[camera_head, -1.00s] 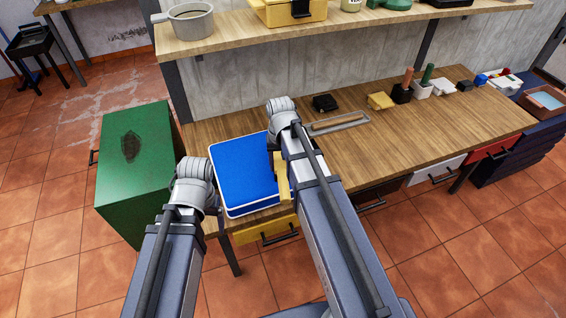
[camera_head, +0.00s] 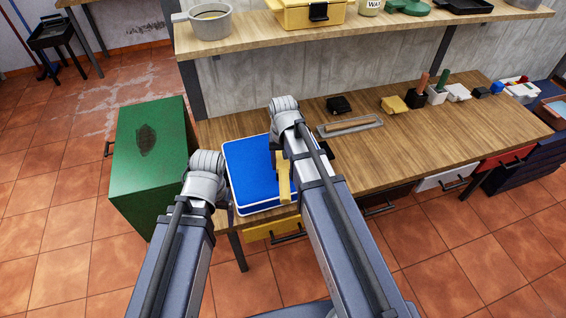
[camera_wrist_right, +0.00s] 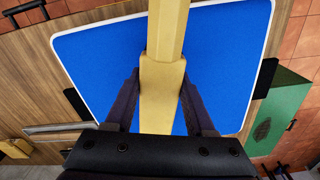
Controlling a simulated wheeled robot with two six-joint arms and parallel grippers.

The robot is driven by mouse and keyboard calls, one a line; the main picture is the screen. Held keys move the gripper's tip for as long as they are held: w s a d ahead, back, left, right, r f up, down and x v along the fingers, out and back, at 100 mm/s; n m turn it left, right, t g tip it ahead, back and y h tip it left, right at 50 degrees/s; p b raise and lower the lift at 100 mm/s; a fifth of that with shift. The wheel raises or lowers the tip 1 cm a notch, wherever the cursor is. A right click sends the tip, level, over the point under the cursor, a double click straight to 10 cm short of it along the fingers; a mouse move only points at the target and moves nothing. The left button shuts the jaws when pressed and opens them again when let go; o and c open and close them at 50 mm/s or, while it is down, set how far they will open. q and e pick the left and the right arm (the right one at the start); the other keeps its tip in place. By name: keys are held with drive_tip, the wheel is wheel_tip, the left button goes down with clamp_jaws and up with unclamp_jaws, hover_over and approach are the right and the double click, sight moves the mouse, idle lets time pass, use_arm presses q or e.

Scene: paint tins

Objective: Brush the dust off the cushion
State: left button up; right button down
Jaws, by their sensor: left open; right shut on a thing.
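The blue cushion (camera_head: 246,172) with white edging lies flat on the near left end of the workbench. It fills much of the right wrist view (camera_wrist_right: 225,60), and I see no clear dust on its visible part. My right gripper (camera_wrist_right: 161,78) is shut on the yellow handle of a brush (camera_wrist_right: 167,30), over the cushion. The handle also shows in the head view (camera_head: 284,182). The brush's bristles are hidden, so I cannot tell whether they touch. My left gripper (camera_head: 206,182) is at the cushion's left edge, holding nothing visible; its fingers are mostly hidden by the wrist.
A green cabinet (camera_head: 178,150) with a dark patch stands left of the workbench (camera_head: 425,145). A shallow grey tray (camera_head: 350,127) and a black item (camera_head: 339,105) lie behind and right of the cushion. A shelf (camera_head: 370,27) with a pot (camera_head: 210,22) hangs above.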

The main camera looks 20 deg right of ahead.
drive_tip(key=shift+r+p, duration=1.75)
drive_tip(key=shift+r, duration=0.35)
wheel_tip(320, 180, up, 3)
drive_tip(key=p, duration=0.3)
drive_tip(key=shift+r, duration=0.1)
